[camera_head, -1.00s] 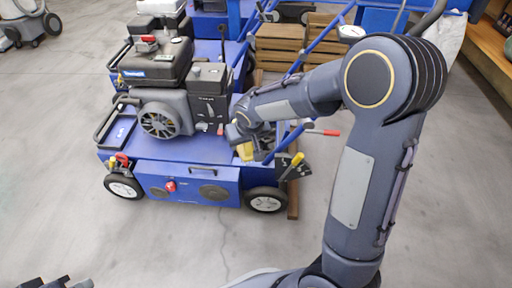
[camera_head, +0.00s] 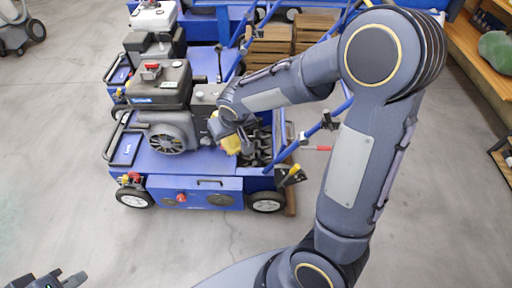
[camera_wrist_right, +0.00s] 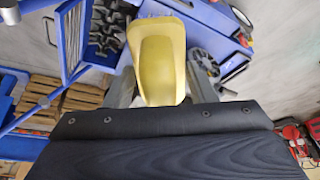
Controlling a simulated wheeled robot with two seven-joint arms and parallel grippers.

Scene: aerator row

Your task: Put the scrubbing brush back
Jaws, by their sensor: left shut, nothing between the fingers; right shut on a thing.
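The yellow thing in my right gripper (camera_head: 226,132), which I take to be the scrubbing brush (camera_head: 231,145), is held above the blue aerator (camera_head: 212,184), beside its open rear bay with dark tines (camera_head: 262,148). In the right wrist view the brush (camera_wrist_right: 161,58) shows its smooth, rounded yellow top between the two grey fingers of the right gripper (camera_wrist_right: 161,88). Its underside is hidden. My left gripper (camera_head: 72,279) is only partly in view at the bottom left of the head view, shut, empty and far from the aerator.
A black engine (camera_head: 165,85) sits on the aerator deck. Blue handle bars (camera_head: 315,120) and a yellow-tipped lever (camera_head: 297,170) stand right of the bay. Wooden crates (camera_head: 271,42) are behind, and a wooden shelf (camera_head: 470,50) is at right. The floor in front is clear.

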